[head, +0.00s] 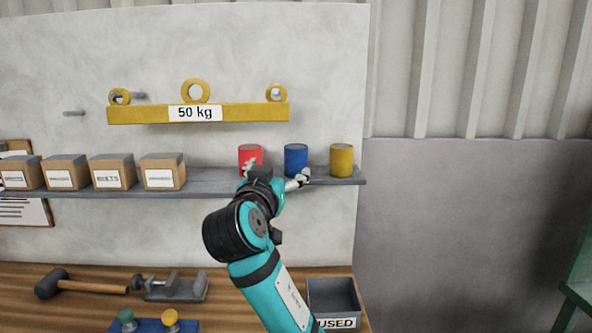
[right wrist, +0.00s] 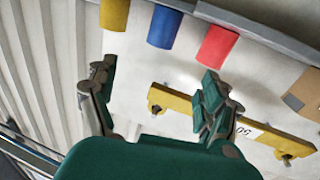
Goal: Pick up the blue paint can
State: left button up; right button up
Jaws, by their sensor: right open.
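The blue paint can (head: 296,157) stands upright on the wall shelf, between a red can (head: 250,155) and a yellow can (head: 341,160). My right gripper (head: 277,173) is open and empty in front of the shelf. In the head view one finger overlaps the red can and the other overlaps the lower part of the blue can. In the right wrist view the blue can (right wrist: 164,27) lies beyond the spread fingertips, in the gap between them, apart from both. My left gripper is not in view.
The grey shelf (head: 222,187) also bears several cardboard boxes at the left. A yellow 50 kg beam (head: 240,112) hangs on the wall above. Below, the wooden bench (head: 110,272) holds a mallet (head: 78,284), a vise-like tool (head: 176,288) and a grey USED bin (head: 333,297).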

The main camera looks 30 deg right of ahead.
aim_at(294, 152)
jog(key=p+x, duration=0.3)
jog(key=x, duration=0.8)
jog(key=shift+r+p, duration=0.1)
jog(key=shift+p, duration=0.25)
jog(key=p+x, duration=0.2)
jog(key=x, duration=0.3)
jog(key=shift+w+d+p, duration=0.1)
jog(key=shift+w+p, duration=0.1)
jog(key=shift+p, duration=0.2)
jog(key=shift+w+d+f, duration=0.1)
jog(key=shift+w+f, duration=0.1)
jog(key=shift+f, duration=0.05)
jog(key=shift+c, duration=0.4)
jog(key=shift+r, duration=0.1)
jog(key=c, duration=1.4)
